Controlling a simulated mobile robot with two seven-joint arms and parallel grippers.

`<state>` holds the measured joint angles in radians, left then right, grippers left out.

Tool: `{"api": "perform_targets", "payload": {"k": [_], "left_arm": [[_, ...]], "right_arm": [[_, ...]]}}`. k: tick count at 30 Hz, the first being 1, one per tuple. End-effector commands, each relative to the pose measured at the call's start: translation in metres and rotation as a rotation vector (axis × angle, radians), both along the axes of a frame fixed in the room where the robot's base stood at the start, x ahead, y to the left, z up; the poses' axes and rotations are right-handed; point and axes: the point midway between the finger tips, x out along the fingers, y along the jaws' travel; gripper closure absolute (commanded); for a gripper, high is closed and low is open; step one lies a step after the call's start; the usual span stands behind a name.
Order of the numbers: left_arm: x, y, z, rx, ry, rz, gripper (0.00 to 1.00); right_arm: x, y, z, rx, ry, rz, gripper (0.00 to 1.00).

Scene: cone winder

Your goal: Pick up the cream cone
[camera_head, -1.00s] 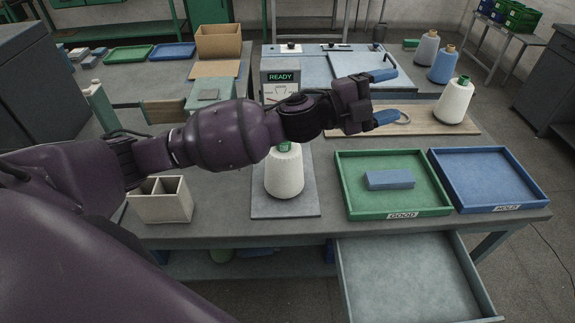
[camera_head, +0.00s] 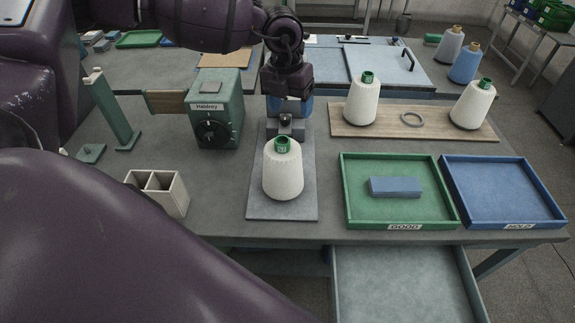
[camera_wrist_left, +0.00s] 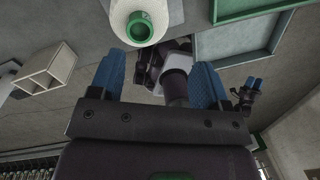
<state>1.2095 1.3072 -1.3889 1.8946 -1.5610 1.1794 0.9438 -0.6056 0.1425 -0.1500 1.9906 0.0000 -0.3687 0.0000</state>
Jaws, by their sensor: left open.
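Three pale cream-white cones with green tops are in the head view. One cone (camera_head: 283,172) stands upright on a grey mat (camera_head: 262,208) at the front. One cone (camera_head: 362,102) stands on the left of a wooden board (camera_head: 390,122), and another cone (camera_head: 473,106) on its right. I cannot tell their shades apart. My left gripper (camera_head: 290,106) is behind the front cone, its fingers apart and empty. In the left wrist view a cone (camera_wrist_left: 132,12) is beyond the open left gripper (camera_wrist_left: 158,80), not between its fingers. My right gripper (camera_wrist_left: 254,84) shows small there; its opening is unclear.
A green tray (camera_head: 349,208) holding a blue block (camera_head: 395,187) and a blue tray (camera_head: 520,215) are at right. An open drawer (camera_head: 400,285) is below. A divided box (camera_head: 170,192), green device (camera_head: 215,105) and stand (camera_head: 113,110) are at left. A ring (camera_head: 411,119) lies between the board's cones.

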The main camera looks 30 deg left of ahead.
Motion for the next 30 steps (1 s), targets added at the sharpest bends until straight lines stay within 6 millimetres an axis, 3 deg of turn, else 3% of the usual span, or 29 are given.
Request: {"api": "perform_targets", "payload": {"k": [3, 8, 15, 25, 30], "left_arm": [[-0.005, 0.014, -0.001, 0.088, 0.035, 0.071, 0.3], [-0.008, 0.016, -0.006, 0.101, 0.056, 0.125, 0.3], [-0.008, 0.015, -0.039, 0.098, 0.057, 0.125, 0.3], [-0.01, 0.015, -0.063, 0.096, 0.056, 0.123, 0.3], [-0.013, 0.014, -0.085, 0.097, 0.057, 0.123, 0.3]], "right_arm": [[0.004, 0.001, 0.002, 0.0, -0.007, 0.002, 0.57], [0.006, 0.001, 0.004, 0.0, -0.012, 0.004, 0.57], [0.006, 0.001, 0.007, 0.0, -0.011, 0.004, 0.57], [-0.003, -0.001, 0.004, 0.0, 0.007, -0.002, 0.57], [-0.005, -0.001, 0.009, 0.0, 0.012, -0.002, 0.57]]}}
